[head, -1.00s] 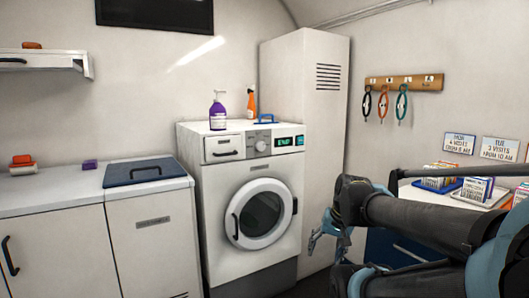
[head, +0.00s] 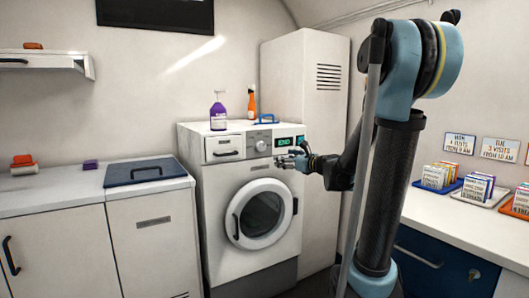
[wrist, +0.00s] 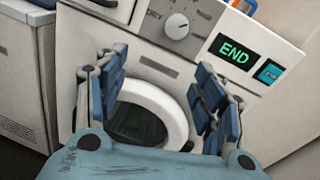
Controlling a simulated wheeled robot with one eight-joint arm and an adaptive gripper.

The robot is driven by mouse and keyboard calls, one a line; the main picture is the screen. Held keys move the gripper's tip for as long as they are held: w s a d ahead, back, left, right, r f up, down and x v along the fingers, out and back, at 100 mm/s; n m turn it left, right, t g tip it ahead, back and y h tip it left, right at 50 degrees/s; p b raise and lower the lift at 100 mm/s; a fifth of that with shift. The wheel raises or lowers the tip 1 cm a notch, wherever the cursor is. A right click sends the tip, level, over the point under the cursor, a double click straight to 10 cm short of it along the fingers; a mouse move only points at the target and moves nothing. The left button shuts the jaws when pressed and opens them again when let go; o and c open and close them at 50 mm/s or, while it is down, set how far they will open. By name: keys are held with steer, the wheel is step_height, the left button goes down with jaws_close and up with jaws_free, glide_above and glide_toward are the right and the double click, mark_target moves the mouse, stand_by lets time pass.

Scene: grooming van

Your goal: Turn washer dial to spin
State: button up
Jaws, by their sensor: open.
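The washer (head: 205,185) is white with a round door, and its dial (head: 261,146) sits on the front panel left of a display (head: 283,142) reading END. In the wrist view the grey dial (wrist: 177,26) shows near the top, with a pale pointer mark and small labels around it. One label at its left seems to read DRY; the others are too small or cut off. My gripper (head: 287,161) is in front of the panel, right of and slightly below the dial. In the wrist view its blue-padded fingers (wrist: 160,68) are apart, with nothing between them.
A purple bottle (head: 218,111), an orange spray bottle (head: 251,103) and a blue brush-like item (head: 267,119) stand on the washer. A teal button (wrist: 270,71) is beside the display. A tall cabinet (head: 300,80) is at its right, a counter (head: 60,195) at its left.

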mark_target(262, 148)
steer(key=w+a, duration=0.3)
steer(key=w, duration=0.2)
steer(key=w+a+m, duration=0.1)
steer(key=w+a, duration=0.3)
steer(key=w, duration=0.1)
steer(key=w+a+m+t, duration=0.1)
steer(key=w+a, duration=0.2)
steer(key=w, duration=0.2)
steer(key=shift+w+a+r, duration=0.2)
steer(key=shift+w+r, duration=0.2)
steer(key=c, duration=1.1)
